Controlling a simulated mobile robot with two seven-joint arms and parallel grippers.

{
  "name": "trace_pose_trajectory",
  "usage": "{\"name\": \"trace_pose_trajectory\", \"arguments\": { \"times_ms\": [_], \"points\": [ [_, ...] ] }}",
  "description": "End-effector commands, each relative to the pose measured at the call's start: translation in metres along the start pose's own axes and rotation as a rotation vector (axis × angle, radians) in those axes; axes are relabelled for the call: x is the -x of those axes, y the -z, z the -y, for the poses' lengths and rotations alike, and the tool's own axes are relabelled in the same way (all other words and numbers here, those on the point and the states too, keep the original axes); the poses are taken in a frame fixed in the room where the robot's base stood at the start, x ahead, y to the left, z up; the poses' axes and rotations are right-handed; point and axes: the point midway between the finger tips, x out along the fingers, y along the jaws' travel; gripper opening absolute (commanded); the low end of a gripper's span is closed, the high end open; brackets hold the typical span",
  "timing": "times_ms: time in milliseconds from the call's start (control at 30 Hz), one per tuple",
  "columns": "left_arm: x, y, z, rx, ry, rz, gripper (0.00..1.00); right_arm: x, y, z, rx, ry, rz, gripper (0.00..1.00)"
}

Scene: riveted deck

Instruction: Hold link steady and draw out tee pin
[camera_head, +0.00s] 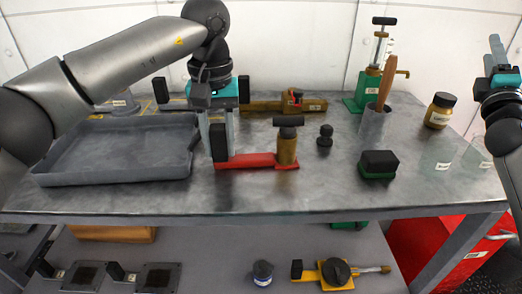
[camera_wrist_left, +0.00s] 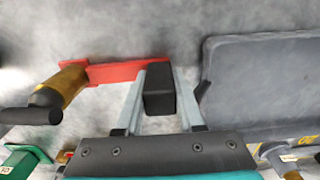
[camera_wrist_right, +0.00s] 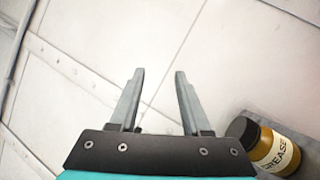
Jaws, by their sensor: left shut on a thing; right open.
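The red link (camera_head: 252,160) lies on the steel bench, with a black grip block (camera_head: 219,143) at its left end. A brass socket (camera_head: 287,152) stands at its right end, topped by the black tee pin (camera_head: 289,122). My left gripper (camera_head: 219,140) is shut on the link's black block, which shows between the fingers in the left wrist view (camera_wrist_left: 159,88). The pin's shaft is hidden in the socket. My right gripper (camera_wrist_right: 159,75) is open and empty, raised at the far right, facing the wall.
A grey tray (camera_head: 110,176) fills the bench's left.

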Motion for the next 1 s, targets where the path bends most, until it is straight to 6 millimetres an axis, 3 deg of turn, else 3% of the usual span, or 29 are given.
{"name": "trace_pose_trajectory", "arguments": {
  "times_ms": [100,300,467,600,800,1000],
  "points": [
    [0.000,0.000,0.000,-0.001,0.000,0.000,0.00,-0.014,0.041,-0.044,-0.007,-0.125,-0.128,0.47],
    [0.000,0.000,0.000,-0.001,0.000,0.000,0.00,-0.019,0.112,-0.115,0.013,-0.315,-0.367,0.47],
    [0.000,0.000,0.000,-0.001,0.000,0.000,0.00,-0.009,0.170,-0.169,0.062,-0.454,-0.586,0.47],
    [0.000,0.000,0.000,-0.001,0.000,0.000,0.00,0.011,0.218,-0.209,0.138,-0.554,-0.797,0.47],
    [0.000,0.000,0.000,0.000,-0.001,0.000,0.00,0.046,0.270,-0.245,0.300,-0.630,-1.090,0.47],
    [0.000,0.000,0.000,0.000,-0.001,0.000,0.00,0.084,0.307,-0.254,0.526,-0.627,-1.377,0.47]
  ]
}}
